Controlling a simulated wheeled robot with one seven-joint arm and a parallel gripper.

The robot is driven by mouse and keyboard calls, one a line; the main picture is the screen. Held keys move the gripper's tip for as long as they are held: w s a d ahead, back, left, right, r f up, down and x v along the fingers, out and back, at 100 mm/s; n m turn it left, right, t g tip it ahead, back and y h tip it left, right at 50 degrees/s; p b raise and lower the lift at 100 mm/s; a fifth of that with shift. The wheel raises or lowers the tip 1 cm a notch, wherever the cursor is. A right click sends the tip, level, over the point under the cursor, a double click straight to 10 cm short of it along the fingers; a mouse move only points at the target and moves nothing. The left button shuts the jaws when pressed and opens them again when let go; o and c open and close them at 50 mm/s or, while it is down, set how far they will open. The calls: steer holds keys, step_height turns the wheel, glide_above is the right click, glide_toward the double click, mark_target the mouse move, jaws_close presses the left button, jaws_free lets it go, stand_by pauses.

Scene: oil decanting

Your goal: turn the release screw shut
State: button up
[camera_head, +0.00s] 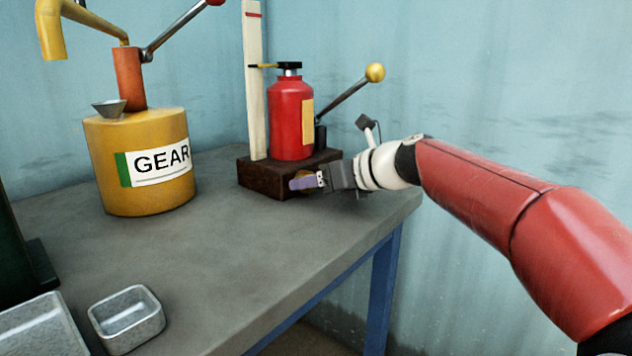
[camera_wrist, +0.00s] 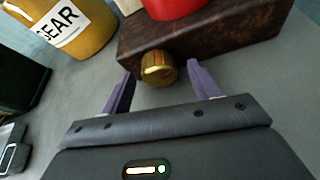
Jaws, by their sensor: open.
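The release screw (camera_wrist: 158,69) is a ribbed brass knob on the front face of the dark brown base (camera_wrist: 220,35) of a red bottle jack (camera_head: 291,118). My gripper (camera_wrist: 160,82) is open, with one purple finger on each side of the knob in the wrist view. The fingers look apart from the knob, with a gap on both sides. In the head view my gripper (camera_head: 300,183) is at the front of the base (camera_head: 262,178), and its fingers mostly hide the screw there.
A yellow drum labelled GEAR (camera_head: 140,165) with a pump stands left of the jack. A wooden post (camera_head: 254,90) and the jack's yellow-knobbed lever (camera_head: 345,100) rise beside the bottle. A small metal tray (camera_head: 127,318) lies at the front left. The table's middle (camera_head: 220,255) is clear.

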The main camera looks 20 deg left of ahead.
steer(key=c, duration=1)
steer(key=shift+n, duration=0.3)
steer(key=shift+s+f+n+t+h, duration=0.15)
steer(key=shift+n+t+h, duration=0.15)
steer(key=shift+n+t, duration=0.55)
steer(key=shift+a+n+t+b, duration=0.1)
steer(key=shift+n+t+b, duration=0.65)
steer(key=shift+n+b, duration=0.5)
steer(key=shift+h, duration=0.3)
